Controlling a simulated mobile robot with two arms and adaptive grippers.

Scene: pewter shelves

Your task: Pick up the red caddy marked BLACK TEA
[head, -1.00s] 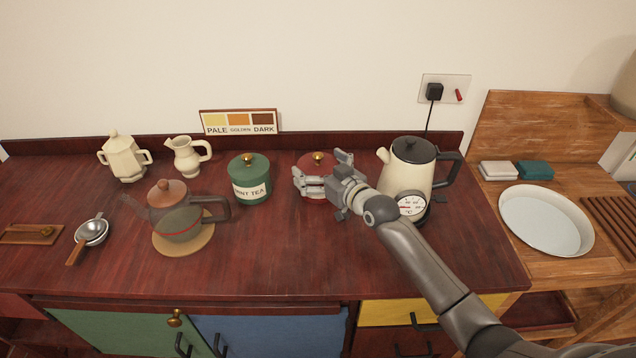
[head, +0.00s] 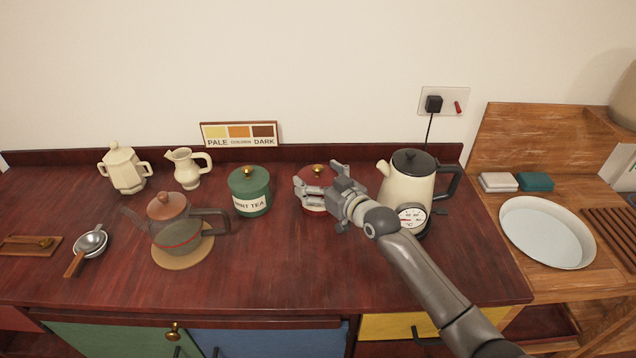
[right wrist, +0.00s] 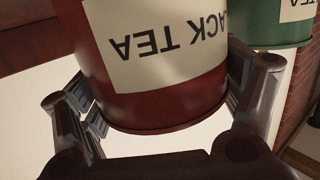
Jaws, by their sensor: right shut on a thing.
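The red caddy (head: 313,210) with a brass knob stands on the dark red counter between the green caddy and the kettle, partly hidden by my right gripper (head: 319,177). In the right wrist view, the red caddy (right wrist: 190,98) fills the middle, with its cream label upside down and reading "ACK TEA"; the rest of the label is cut off. The right gripper's fingers lie on either side of the caddy, shut on it. It looks upright, and no gap under it can be made out. My left gripper is not in view.
The green MINT TEA caddy (head: 249,187) stands close to the left. The cream kettle (head: 405,185) with a black lid stands close to the right. A glass teapot (head: 177,235) sits farther left. The counter in front of the red caddy is clear.

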